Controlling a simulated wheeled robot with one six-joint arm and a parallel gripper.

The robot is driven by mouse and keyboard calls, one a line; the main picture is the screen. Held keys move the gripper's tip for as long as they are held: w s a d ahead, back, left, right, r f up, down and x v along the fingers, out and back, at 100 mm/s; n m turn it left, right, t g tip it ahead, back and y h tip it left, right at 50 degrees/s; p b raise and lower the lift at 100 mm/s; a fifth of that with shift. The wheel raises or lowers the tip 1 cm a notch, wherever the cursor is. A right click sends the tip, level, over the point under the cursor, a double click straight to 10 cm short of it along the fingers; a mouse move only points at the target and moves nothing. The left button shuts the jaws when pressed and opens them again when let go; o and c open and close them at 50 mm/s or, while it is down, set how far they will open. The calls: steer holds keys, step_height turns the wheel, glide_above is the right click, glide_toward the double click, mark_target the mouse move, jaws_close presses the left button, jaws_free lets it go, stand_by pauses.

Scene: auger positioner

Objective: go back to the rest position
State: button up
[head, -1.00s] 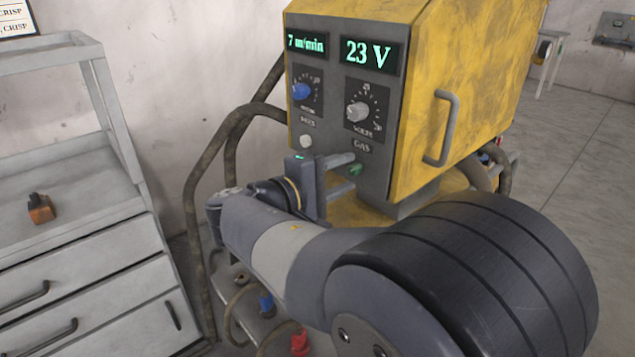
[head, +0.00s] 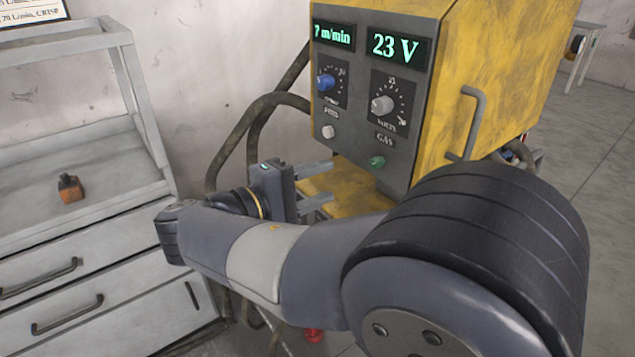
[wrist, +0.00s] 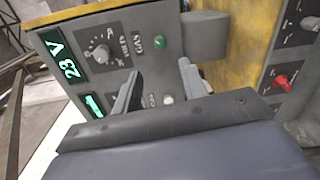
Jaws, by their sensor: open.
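My gripper (head: 318,184) is in front of the lower left of the yellow welding machine's control panel (head: 355,140). Its two fingers are apart with nothing between them. In the wrist view my gripper (wrist: 160,88) also shows open, with its fingers pointing toward the panel. The panel has a blue knob (head: 326,83), a grey knob (head: 382,104), a white button (head: 328,132) and a green button (head: 377,162). The displays read 7 m/min and 23 V. I cannot tell from these views how large the gap between fingertips and panel is.
A grey drawer cabinet (head: 90,225) with a shelf stands at the left, with a small orange and black object (head: 70,188) on it. Thick hoses (head: 235,130) run beside the machine. The machine's handle (head: 473,120) sticks out at its right side. Open floor (head: 590,190) lies at the right.

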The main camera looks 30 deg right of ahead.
mark_target(372, 164)
stand_by(0.4)
steer(key=shift+w+d+f+b, duration=0.15)
steer(key=shift+d+b, duration=0.1)
steer(key=shift+d, duration=1.55)
steer(key=shift+w+d+f+b, duration=0.1)
steer(key=shift+w+d+b, duration=0.1)
steer(key=shift+d, duration=1.65)
steer(key=shift+w+d+f+b, duration=0.1)
steer(key=shift+d+b, duration=0.15)
steer(key=shift+d, duration=1.55)
steer(key=shift+a, duration=0.15)
